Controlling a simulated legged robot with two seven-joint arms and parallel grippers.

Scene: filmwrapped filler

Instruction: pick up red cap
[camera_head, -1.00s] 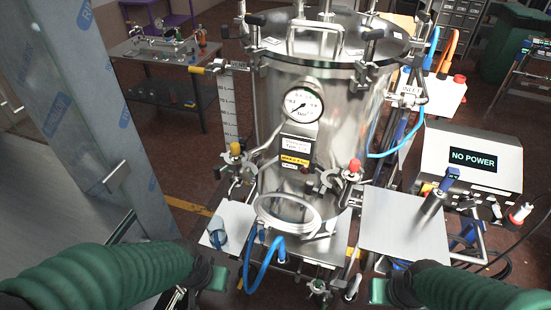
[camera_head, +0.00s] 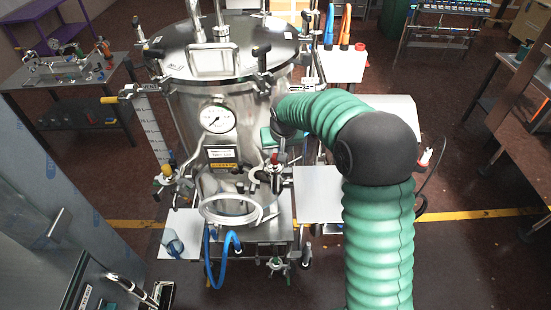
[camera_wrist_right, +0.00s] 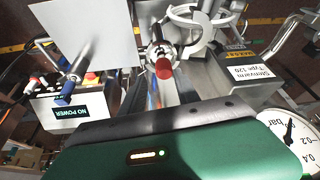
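The red cap (camera_head: 274,158) sits on a metal valve fitting at the front right of the steel tank (camera_head: 180,105). In the right wrist view the red cap (camera_wrist_right: 163,69) is in the upper middle, just beyond the edge of my gripper's green housing. My right gripper (camera_head: 270,140) is beside the tank front, close above the cap in the head view. Its fingers cannot be made out, and I cannot tell whether it touches the cap. My left gripper is not in view.
A pressure gauge (camera_head: 218,119) is on the tank. A white plate (camera_head: 318,195) is right of the valve. A control box reads NO POWER in the wrist view (camera_wrist_right: 75,111).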

